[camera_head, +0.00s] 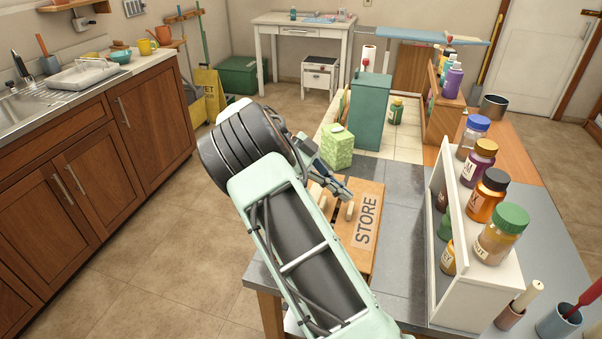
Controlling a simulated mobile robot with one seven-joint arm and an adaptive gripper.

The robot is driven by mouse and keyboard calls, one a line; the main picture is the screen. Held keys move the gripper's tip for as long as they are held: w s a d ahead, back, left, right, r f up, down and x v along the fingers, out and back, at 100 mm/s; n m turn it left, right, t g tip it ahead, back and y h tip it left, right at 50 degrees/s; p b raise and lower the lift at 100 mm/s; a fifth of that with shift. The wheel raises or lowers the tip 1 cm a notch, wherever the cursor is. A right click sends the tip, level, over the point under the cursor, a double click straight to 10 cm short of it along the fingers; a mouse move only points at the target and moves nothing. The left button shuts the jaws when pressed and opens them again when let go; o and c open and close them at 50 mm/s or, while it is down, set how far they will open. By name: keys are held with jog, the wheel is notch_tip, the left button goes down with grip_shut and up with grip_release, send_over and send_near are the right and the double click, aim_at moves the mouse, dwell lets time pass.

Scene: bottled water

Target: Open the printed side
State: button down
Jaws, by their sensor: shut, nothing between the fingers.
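A low wooden box (375,197) lies on the grey part of the table. Its right panel carries a pale label (367,221) printed "STORE". A short cream handle (350,211) stands at the left edge of that printed panel, beside a dark gap. A second pale handle (317,190) shows left of the gap, partly behind my arm. My gripper (347,194) is shut and empty, low over the box, with its tips close to the cream handle's far end. I cannot tell whether they touch. My arm hides the left and near parts of the box.
A white rack (472,280) with several jars stands to the right. A green patterned tissue box (338,147) and a teal bin (370,110) stand behind the box. Cups with brush handles (558,322) are at the near right. Grey tabletop (405,240) is clear between box and rack.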

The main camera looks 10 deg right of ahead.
jog(key=shift+d+r, duration=0.1)
jog(key=shift+r, duration=0.4)
jog(key=w+a+r, duration=0.3)
jog(key=w+a, duration=0.1)
jog(key=a, duration=0.4)
jog(key=shift+a, duration=0.4)
